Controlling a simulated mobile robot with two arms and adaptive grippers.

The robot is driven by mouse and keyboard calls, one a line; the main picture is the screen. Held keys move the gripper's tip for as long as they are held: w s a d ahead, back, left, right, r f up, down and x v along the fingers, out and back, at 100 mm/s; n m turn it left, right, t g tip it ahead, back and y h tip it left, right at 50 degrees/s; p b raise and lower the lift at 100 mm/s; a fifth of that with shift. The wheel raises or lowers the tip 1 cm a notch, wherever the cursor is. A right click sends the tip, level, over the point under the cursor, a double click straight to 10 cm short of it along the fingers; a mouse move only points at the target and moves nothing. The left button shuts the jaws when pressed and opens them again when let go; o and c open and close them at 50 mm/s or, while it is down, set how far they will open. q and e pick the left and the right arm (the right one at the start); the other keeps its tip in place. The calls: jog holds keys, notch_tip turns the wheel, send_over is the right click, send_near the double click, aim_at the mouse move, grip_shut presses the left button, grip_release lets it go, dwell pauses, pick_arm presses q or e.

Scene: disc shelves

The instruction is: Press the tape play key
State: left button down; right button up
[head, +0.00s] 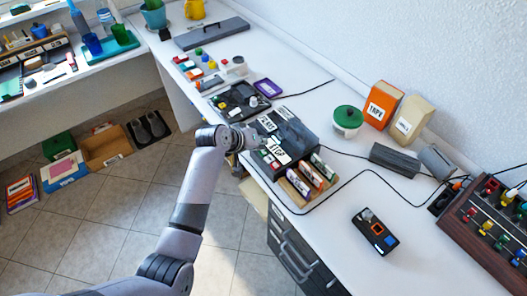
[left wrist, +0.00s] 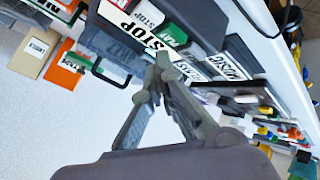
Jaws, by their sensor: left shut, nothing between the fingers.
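A dark tape machine with white labels (head: 290,128) sits at the counter's front edge in the head view. In the left wrist view its green PLAY key (left wrist: 175,34) shows beside a white STOP key (left wrist: 148,14) and a large STOP label (left wrist: 150,37). My left gripper (head: 254,138) is at the machine's front left side. In the left wrist view its fingertips (left wrist: 164,62) are together and empty, close to the PLAY key and the label edge in the picture. I cannot tell whether they touch. My right gripper is not in view.
A green-lidded pot (head: 347,118) and an orange box (head: 382,104) stand behind. A black handheld device (head: 375,232) lies farther right, with a black cable across the counter. Drawers (head: 290,250) are below.

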pick_arm(q)
jog(key=shift+f, duration=0.2)
jog(key=shift+f, duration=0.25)
jog(key=shift+f, duration=0.45)
dwell(0.8)
jog(key=shift+r, duration=0.1)
jog(key=shift+r+p, duration=0.8)
jog(key=shift+p, duration=0.15)
notch_tip(320, 180, up, 5)
jog(key=p, duration=0.5)
